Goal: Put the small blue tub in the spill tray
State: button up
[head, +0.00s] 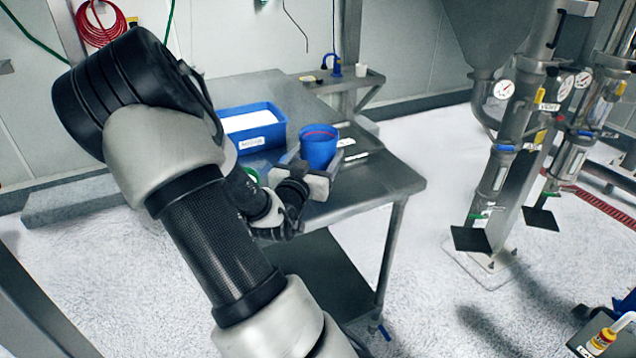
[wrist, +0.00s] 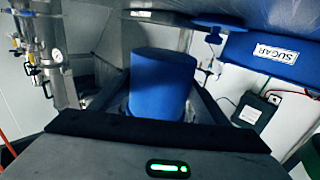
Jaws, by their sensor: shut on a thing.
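The small blue tub (head: 318,150) is over the steel table in the head view, with a reddish line inside its rim. It fills the middle of the wrist view (wrist: 162,82). My gripper (head: 316,164) is shut on the tub, with one finger on each side of it. Whether the tub touches the table or hangs just above it, I cannot tell. A low, flat steel form with pale labels (head: 364,154) lies right of the tub. It may be the spill tray, but the tub and gripper partly hide it.
A larger blue bin (head: 262,138) of white powder stands left of the tub; it reads SUGAR in the wrist view (wrist: 275,55). The steel table (head: 395,180) is bare at the front right. A small side shelf (head: 350,82) carries a white cup and blue item. Steel pipework stands right.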

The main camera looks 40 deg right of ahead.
jog(key=shift+f+b, duration=0.75)
jog(key=shift+f, duration=2.2)
jog(key=shift+f+b, duration=0.3)
jog(key=shift+b, duration=0.05)
jog(key=o, duration=1.3)
jog(key=shift+r, duration=0.1)
jog(key=shift+o, duration=0.2)
jog(key=shift+r+p, duration=0.1)
jog(key=shift+p, duration=0.35)
